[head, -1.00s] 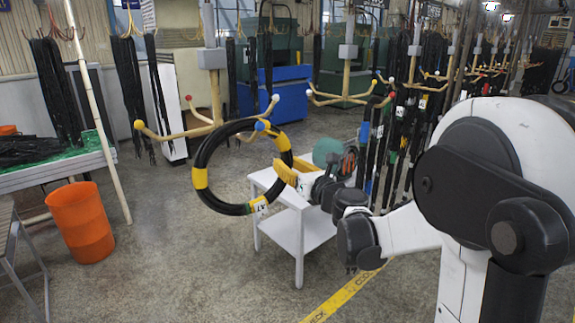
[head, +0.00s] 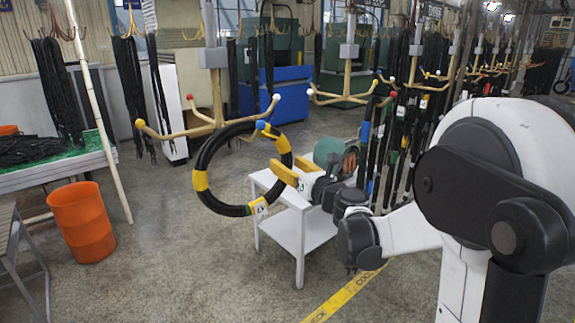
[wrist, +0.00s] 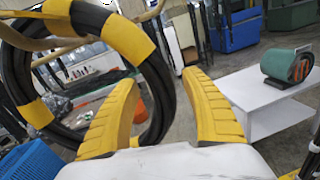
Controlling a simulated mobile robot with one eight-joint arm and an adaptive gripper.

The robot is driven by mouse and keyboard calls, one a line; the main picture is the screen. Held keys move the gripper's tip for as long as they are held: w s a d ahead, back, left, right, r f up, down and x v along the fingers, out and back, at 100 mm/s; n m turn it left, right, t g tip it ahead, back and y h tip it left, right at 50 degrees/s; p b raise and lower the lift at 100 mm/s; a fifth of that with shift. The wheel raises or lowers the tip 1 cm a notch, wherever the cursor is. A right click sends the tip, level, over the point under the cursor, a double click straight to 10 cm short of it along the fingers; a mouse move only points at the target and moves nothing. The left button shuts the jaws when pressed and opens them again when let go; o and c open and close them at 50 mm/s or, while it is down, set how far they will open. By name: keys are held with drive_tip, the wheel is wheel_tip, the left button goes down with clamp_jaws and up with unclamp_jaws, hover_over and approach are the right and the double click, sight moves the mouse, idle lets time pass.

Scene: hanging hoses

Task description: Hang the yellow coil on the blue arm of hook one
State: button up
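The coil (head: 207,160) is a black ring with yellow bands and a small tag. It stands upright at the front arm of the near hook rack; it also shows in the wrist view (wrist: 159,100). That arm's blue tip (head: 262,125) overlaps the coil's upper right in the head view. The coil's top seems to rest on this arm, though the exact contact is unclear. My gripper (head: 284,162) is at the coil's right side. In the wrist view its yellow fingers (wrist: 159,80) are spread apart. The coil passes beyond the left finger, and nothing is clamped between them.
A white table (head: 299,225) with a green roll (head: 327,150) stands below and behind my gripper. An orange bin (head: 82,222) is at left. More hose racks line the right. The middle floor is clear.

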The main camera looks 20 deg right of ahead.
drive_tip(key=s+d, duration=0.2)
drive_tip(key=s, duration=1)
drive_tip(key=s+a+f+n+g+y+b, duration=0.1)
drive_tip(key=s+a+f+n+g+b, duration=0.25)
drive_tip(key=a+f+n, duration=0.4)
drive_tip(key=s+a+f+n+g+y+b, duration=0.1)
drive_tip(key=s+a+f+n+g+b, duration=0.3)
drive_tip(key=a+f+n, duration=0.4)
drive_tip(key=s+d+f+n+g+h+b, duration=0.1)
drive_tip(key=s+f+n+h+b, duration=0.1)
drive_tip(key=s+f+n+b, duration=0.2)
drive_tip(key=s+d+f+n+g+h+b, duration=0.1)
drive_tip(key=s+f+n+b, duration=0.4)
drive_tip(key=s+f+n, duration=0.5)
drive_tip(key=shift+d+n+g+h, duration=0.4)
drive_tip(key=shift+n+g+h, duration=0.55)
drive_tip(key=shift+n, duration=2.1)
drive_tip(key=shift+s+t, duration=0.1)
drive_tip(key=shift+t, duration=0.2)
